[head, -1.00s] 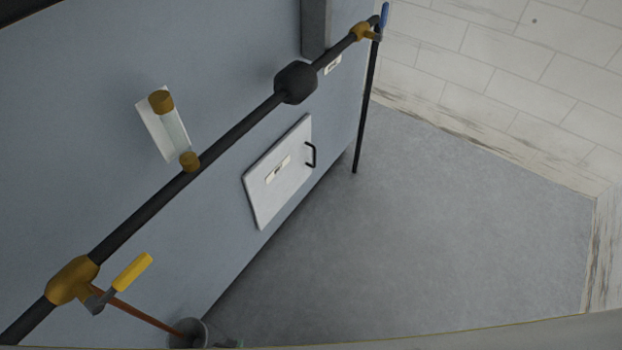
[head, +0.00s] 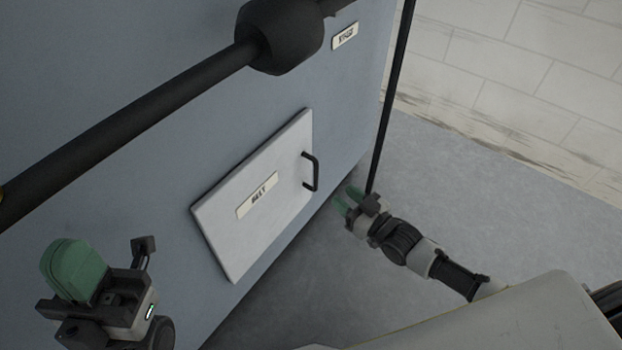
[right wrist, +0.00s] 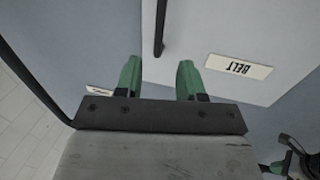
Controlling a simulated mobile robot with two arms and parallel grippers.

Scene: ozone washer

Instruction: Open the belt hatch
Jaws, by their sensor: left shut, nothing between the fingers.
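The belt hatch (head: 285,150) is a pale panel with a "BELT" label (head: 257,196) and a black bar handle (head: 311,171) at its right side. It looks closed against the blue-grey wall. My right gripper (head: 348,200) is open just right of and below the handle, apart from it. In the right wrist view, the handle (right wrist: 160,30) shows beyond the gap between the green fingers (right wrist: 160,78), with the hatch (right wrist: 200,30) behind. My left gripper (head: 75,270) is shut and empty at the lower left, away from the hatch.
A thick black pipe (head: 130,118) with a dark bulge (head: 280,35) runs across the wall above the hatch. A thin black vertical pipe (head: 390,100) stands close behind my right gripper. The grey floor (head: 480,190) to the right is clear.

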